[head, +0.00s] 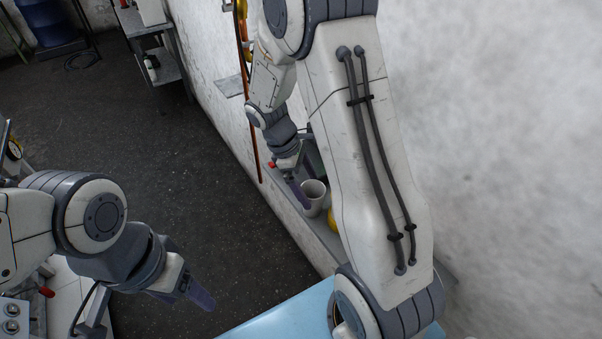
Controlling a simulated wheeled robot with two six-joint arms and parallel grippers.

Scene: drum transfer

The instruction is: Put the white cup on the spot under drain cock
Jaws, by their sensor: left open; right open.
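The white cup (317,190) stands upright on a narrow wall shelf (327,237), partly behind my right arm. My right gripper (300,193) is open, with a dark finger at the left side of the cup. I cannot tell whether it touches the cup, and the other finger is not clearly seen. My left gripper (200,296) is open and empty over the floor at the lower left, pointing down and right. I cannot make out a drain cock or the spot under it.
A yellow object (332,219) sits just beside the cup. A light blue surface (280,314) lies at the bottom. An orange hose (248,110) hangs along the wall. A blue drum (52,22) stands far left. The dark floor (150,190) is mostly clear.

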